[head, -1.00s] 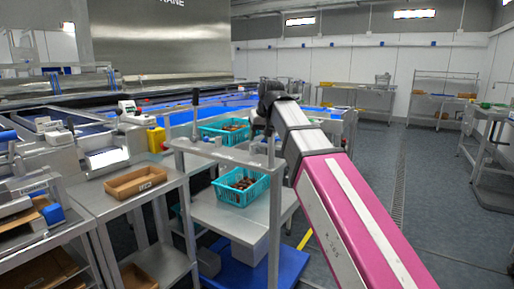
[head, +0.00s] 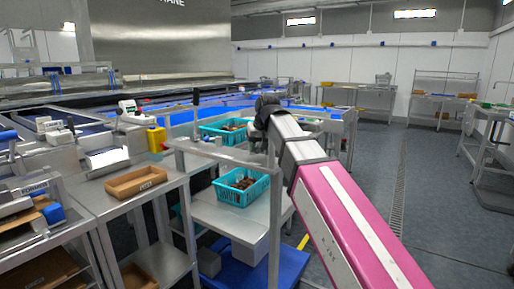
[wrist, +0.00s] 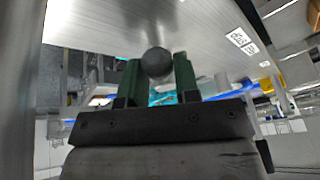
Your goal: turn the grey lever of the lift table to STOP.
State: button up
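In the wrist view my gripper (wrist: 158,78) has two green fingers standing apart. A dark round knob (wrist: 156,60) lies at the fingertips, in line with the gap between them; I cannot tell whether either finger touches it. It looks like the end of a lever, but its shaft is hidden behind it and no STOP mark is readable. In the head view my arm reaches to a grey metal frame (head: 222,153) with a shelf, and the wrist hides the gripper and the knob.
A teal basket (head: 241,199) of dates stands on the frame's shelf; another teal basket (head: 222,139) is behind. A blue platform (head: 262,268) lies below. A thin upright post (head: 196,120) rises at the frame's left. A brown tray (head: 135,192) sits on the left bench. The right aisle is clear.

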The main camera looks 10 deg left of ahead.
dwell(0.3)
jog(key=m, duration=0.1)
jog(key=a+m+h, duration=0.1)
jog(key=m, duration=0.1)
jog(key=a+m+t, duration=0.1)
jog(key=shift+s+m+h, duration=0.25)
jog(key=shift+m+h, duration=0.05)
jog(key=m, duration=0.2)
jog(key=a+m+h, duration=0.2)
jog(key=m, duration=0.1)
jog(key=shift+w+r+m, duration=0.1)
jog(key=shift+w+m, duration=0.1)
jog(key=shift+m, duration=0.1)
jog(key=m, duration=0.1)
jog(key=w+a+m+h, duration=0.1)
jog(key=m, duration=0.1)
jog(key=m+h, duration=0.1)
jog(key=m, duration=0.1)
jog(key=shift+w+a+g, duration=0.15)
jog(key=shift+a+g, duration=0.15)
jog(key=shift+a, duration=0.1)
jog(key=shift+w+a+m+g+h, duration=0.15)
jog(key=shift+w+m+g+h, duration=0.15)
jog(key=shift+m, duration=0.85)
jog(key=shift+w+a+m+g+h, duration=0.15)
jog(key=shift+w+m+g+h, duration=0.15)
jog(key=shift+m, duration=0.85)
jog(key=o, duration=0.9)
jog(key=shift+c, duration=0.2)
